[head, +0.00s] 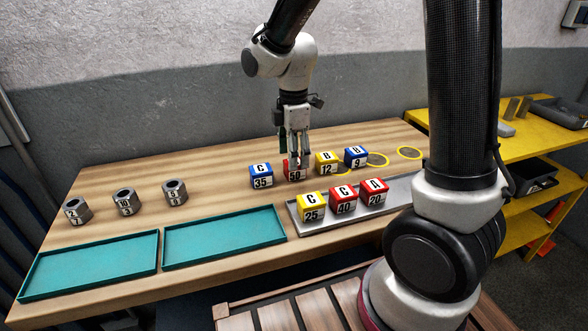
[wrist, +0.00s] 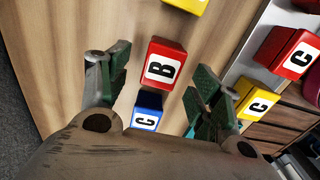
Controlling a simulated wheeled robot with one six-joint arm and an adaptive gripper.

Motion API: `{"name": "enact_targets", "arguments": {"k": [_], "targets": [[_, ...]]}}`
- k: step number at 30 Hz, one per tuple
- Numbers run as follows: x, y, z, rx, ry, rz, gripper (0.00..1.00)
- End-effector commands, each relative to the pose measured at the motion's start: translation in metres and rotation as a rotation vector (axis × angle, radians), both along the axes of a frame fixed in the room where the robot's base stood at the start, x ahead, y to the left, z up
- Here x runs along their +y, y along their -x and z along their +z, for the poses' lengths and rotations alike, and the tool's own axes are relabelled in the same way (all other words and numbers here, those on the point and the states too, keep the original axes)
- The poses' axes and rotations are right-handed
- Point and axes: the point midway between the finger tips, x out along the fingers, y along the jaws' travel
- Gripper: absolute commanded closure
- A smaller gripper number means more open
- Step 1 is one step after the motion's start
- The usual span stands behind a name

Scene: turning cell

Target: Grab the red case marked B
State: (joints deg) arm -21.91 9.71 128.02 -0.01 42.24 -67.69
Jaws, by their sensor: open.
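The red case marked B (wrist: 163,64) stands on the wooden table, in the middle of the wrist view between the green finger pads. In the head view the red case (head: 294,174) shows the number 50 on its front, and its top is largely hidden by my gripper (head: 297,155). My gripper points down over it with its fingers apart. The wrist view also shows my gripper (wrist: 158,88) open, one finger to each side of the red case. I cannot tell whether the fingertips reach down beside it.
A blue case C (head: 261,176) stands close on the left, a yellow case B (head: 327,163) close on the right. A blue case B (head: 356,156) is beyond. A grey tray (head: 299,228) holds cases in front. Teal trays (head: 224,238) and hex nuts (head: 126,201) lie left.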

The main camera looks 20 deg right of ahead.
Motion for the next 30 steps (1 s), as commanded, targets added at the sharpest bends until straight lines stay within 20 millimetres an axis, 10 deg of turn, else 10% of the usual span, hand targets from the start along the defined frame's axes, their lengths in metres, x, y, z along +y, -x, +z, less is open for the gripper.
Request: {"name": "enact_targets", "arguments": {"k": [15, 24, 30], "targets": [[-0.003, 0.001, -0.040, 0.000, 0.000, -0.002, 0.36], [-0.003, 0.001, -0.039, 0.000, 0.000, -0.002, 0.89], [-0.003, 0.001, -0.039, 0.000, 0.000, -0.002, 0.89]]}}
